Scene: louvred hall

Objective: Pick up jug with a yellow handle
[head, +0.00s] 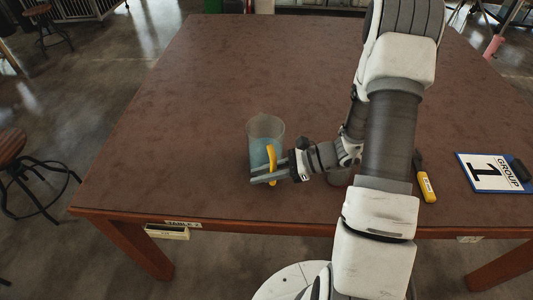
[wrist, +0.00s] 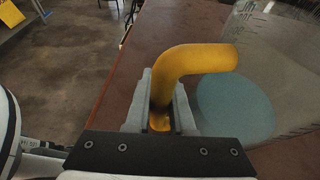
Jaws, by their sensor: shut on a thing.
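The jug (head: 264,132) is a clear vessel with a bluish lower part and a yellow handle (head: 271,160). It stands upright near the front edge of the brown table; I cannot tell whether its base touches the top. My gripper (head: 268,174) reaches in from the right and is shut on the yellow handle. In the wrist view the handle (wrist: 195,62) rises between the two fingers (wrist: 162,110), and the jug's clear wall (wrist: 275,45) is to the right. The finger tips partly cover the jug's lower part in the head view.
The brown table (head: 190,120) is mostly bare to the left and behind the jug. A yellow-and-black tool (head: 425,185) and a blue-edged "GROUP 1" sign (head: 490,173) lie at the right. Stools (head: 20,165) stand left.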

